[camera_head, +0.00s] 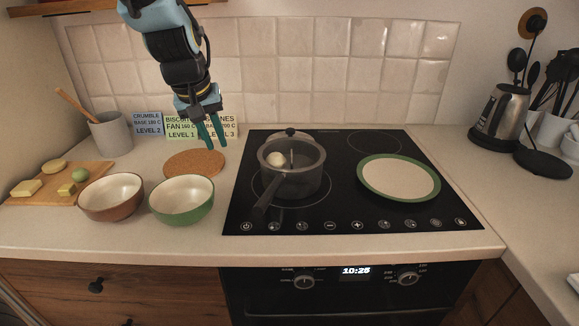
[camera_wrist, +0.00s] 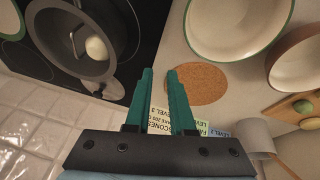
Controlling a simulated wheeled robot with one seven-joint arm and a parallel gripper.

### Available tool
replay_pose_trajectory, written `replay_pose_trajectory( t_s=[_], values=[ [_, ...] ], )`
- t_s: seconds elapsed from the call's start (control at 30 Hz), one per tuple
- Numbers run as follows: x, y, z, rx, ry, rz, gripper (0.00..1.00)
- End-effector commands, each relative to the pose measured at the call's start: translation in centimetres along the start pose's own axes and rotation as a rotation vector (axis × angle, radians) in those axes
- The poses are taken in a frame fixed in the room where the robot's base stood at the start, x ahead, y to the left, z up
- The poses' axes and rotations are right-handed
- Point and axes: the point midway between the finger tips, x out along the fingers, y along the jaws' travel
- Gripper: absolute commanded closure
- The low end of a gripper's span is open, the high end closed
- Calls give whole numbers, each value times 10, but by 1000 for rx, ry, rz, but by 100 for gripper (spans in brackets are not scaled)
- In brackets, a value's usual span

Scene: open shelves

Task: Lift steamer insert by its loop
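A dark grey pot (camera_head: 266,178) with a long handle stands on the left of the hob; it also shows in the wrist view (camera_wrist: 50,58). Inside it a grey steamer insert (camera_wrist: 70,25) shows in part, with a thin upright loop (camera_head: 291,158) near the middle, seen also in the wrist view (camera_wrist: 72,42). A white egg-like item (camera_head: 275,158) lies beside the loop. My gripper (camera_head: 213,146) is to the left of the pot, above the counter near the cork mat. Its green fingers (camera_wrist: 159,72) are apart with nothing between them.
A lid-like item (camera_head: 290,135) is behind the pot. A green-rimmed plate (camera_head: 398,179) covers the hob's right side. A cork mat (camera_head: 195,164), green bowl (camera_head: 181,200) and brown bowl (camera_head: 111,197) stand left. Label cards (camera_head: 148,124) lean at the tiled wall.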

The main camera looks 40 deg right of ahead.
Motion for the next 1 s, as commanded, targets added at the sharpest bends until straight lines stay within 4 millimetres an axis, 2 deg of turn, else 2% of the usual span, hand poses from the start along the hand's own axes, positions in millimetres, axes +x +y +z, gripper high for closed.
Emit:
replay_pose_trajectory(
  t_s=[0.03, 0.1, 0.2, 0.33, 0.5, 0.7, 1.0],
  values=[
    [4, 30, 0, 36, 7, 21, 78],
    [5, 64, 1, 71, 18, 46, 78],
    [5, 104, 5, 108, 29, 76, 78],
    [4, 136, 10, 137, 38, 102, 78],
    [14, 150, 12, 148, 41, 111, 78],
    [44, 153, 10, 148, 40, 110, 78],
    [68, 155, 9, 147, 40, 111, 78]
  ],
)
